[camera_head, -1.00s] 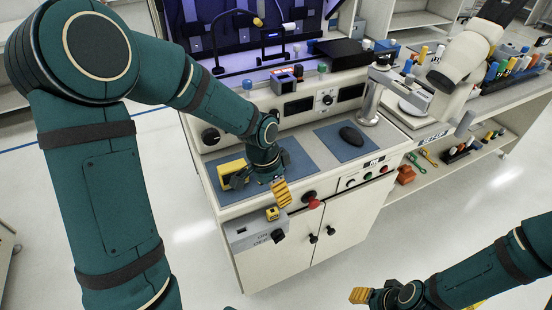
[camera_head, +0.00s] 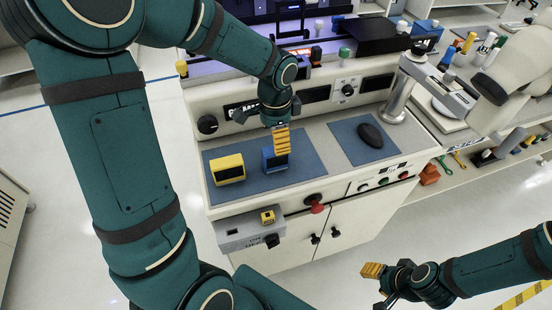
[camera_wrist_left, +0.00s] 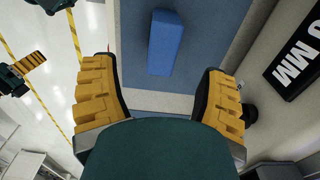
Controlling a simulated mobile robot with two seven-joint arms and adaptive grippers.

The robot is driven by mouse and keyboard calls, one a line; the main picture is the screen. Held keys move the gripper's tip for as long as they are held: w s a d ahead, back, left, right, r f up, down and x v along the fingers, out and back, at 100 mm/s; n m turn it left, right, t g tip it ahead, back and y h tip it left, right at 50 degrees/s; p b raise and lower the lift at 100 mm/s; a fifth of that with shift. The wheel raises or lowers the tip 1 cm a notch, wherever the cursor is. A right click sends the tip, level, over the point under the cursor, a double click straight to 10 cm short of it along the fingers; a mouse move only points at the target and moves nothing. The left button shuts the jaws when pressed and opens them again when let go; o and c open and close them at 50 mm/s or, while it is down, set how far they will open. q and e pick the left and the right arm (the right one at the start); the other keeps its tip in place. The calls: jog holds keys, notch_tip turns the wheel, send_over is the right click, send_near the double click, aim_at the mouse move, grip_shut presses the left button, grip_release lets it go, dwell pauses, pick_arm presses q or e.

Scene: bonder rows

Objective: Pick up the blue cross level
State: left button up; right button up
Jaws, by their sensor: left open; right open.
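The blue cross level (camera_head: 270,162) stands on the blue mat on the machine's worktop, right of a yellow level (camera_head: 227,169). My left gripper (camera_head: 282,142) is open and close to it, with its yellow-padded fingers partly covering it in the head view. In the left wrist view the blue cross level (camera_wrist_left: 166,40) lies ahead of the two spread fingers, between their lines and apart from both. My right gripper (camera_head: 373,270) is open and empty in front of the cabinet, far from the level. It also shows in the left wrist view (camera_wrist_left: 30,66).
The blue mat (camera_head: 305,165) has bare room around the levels. A black mouse (camera_head: 371,135) lies on a second mat at right. A red button (camera_head: 317,207) and a grey control box (camera_head: 240,233) with a small yellow item sit at the front edge. A microscope-like stand (camera_head: 400,90) rises at right.

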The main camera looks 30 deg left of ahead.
aim_at(275, 156)
pick_arm(q)
notch_tip(275, 156, down, 3)
jog(key=shift+w+r, duration=0.15)
jog(key=shift+r, duration=0.05)
jog(key=shift+a+f+b, duration=0.15)
jog(key=shift+f+b, duration=0.9)
jog(key=shift+f, duration=1.8)
jog(key=shift+r, duration=0.1)
jog(key=shift+c, duration=0.2)
grip_shut()
